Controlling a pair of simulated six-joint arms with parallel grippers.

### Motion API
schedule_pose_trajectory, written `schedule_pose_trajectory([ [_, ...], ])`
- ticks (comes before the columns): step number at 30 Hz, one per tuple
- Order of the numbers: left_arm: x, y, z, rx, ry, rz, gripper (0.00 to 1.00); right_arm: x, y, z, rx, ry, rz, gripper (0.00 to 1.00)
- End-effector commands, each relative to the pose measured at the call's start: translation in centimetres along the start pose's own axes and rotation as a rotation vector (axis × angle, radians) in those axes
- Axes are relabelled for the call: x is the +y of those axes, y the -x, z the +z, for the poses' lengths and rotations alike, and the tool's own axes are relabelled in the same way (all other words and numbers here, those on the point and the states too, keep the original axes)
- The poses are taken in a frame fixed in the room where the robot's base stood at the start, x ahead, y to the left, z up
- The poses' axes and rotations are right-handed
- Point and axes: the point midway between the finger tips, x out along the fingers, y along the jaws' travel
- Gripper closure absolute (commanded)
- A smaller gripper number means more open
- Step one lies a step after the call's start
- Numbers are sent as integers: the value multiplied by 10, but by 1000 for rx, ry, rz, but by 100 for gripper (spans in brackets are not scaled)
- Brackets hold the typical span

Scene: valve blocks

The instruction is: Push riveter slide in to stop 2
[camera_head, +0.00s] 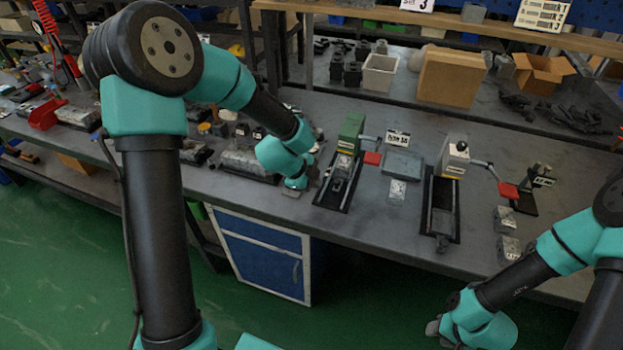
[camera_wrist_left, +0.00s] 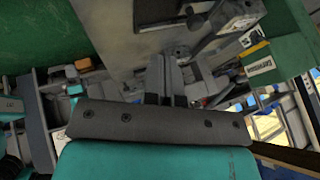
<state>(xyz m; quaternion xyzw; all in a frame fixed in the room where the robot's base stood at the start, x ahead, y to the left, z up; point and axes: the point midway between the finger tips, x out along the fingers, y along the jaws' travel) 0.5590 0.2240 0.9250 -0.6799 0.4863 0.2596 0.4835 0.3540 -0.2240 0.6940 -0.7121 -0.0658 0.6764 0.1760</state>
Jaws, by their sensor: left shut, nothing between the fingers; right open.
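Two bench machines with slides in dark rails stand on the bench. One has a green body (camera_head: 351,132) with a yellow label; the other has a pale grey body (camera_head: 455,157). Their labels are too small to tell which is the riveter. A grey slide block (camera_head: 343,169) sits in the green machine's rail, and another slide (camera_head: 441,219) lies in the pale machine's rail. My left gripper (camera_head: 293,192) is shut and empty, left of the green machine's rail. The left wrist view shows its fingers (camera_wrist_left: 166,80) together, near the green body (camera_wrist_left: 277,62). My right gripper (camera_head: 432,328) is open before the bench.
Red-ended levers reach out right of both machines. A grey plate (camera_head: 402,163) lies between them. Small labelled blocks (camera_head: 505,220) stand near the right front edge. A long grey block (camera_head: 249,166) lies left of my left gripper. Boxes (camera_head: 451,76) stand on the back shelf.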

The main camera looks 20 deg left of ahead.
Motion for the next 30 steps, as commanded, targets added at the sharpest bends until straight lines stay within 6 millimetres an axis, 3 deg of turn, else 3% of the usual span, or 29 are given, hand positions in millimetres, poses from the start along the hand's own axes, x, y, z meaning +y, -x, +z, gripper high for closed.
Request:
schedule_pose_trajectory([
  [15,0,-66,0,-1,2,1,100,0,0,0,0,0,0,57],
  [24,-26,-83,2,-1,1,0,100,0,0,0,0,0,0,57],
  [30,-33,-88,2,-2,1,0,100,0,0,0,0,0,0,57],
])
